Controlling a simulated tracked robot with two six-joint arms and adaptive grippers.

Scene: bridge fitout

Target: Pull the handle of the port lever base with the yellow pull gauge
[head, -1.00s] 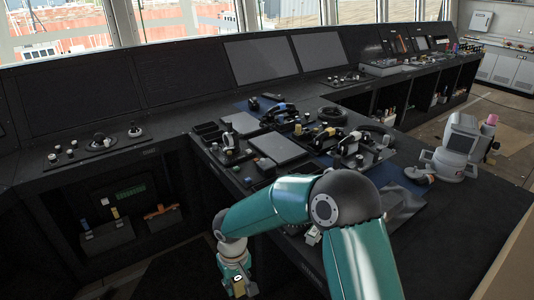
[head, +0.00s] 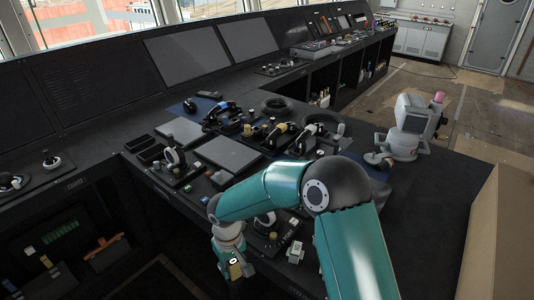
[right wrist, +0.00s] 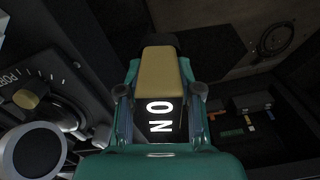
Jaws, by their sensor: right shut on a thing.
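My right gripper (head: 235,269) hangs low beside the console's front edge. In the right wrist view the right gripper (right wrist: 160,93) is shut on the yellow pull gauge (right wrist: 160,68). The gauge's dark display shows white characters, like a 0 and an N. The yellow pull gauge (head: 236,271) is small in the head view. The port lever base (right wrist: 62,88), marked PORT with a scale, lies left in the wrist view, with a tan-knobbed handle (right wrist: 30,95) apart from the gauge. In the head view I cannot surely tell which lever is the port one. My left gripper is out of view.
The console top (head: 120,118) carries several lever units, a grey flat panel (head: 228,153) and a headset-like item. A white-grey device (head: 408,128) stands at the right. Open shelves (head: 75,250) lie below at the left. A tan box-like block (head: 490,235) is at the far right.

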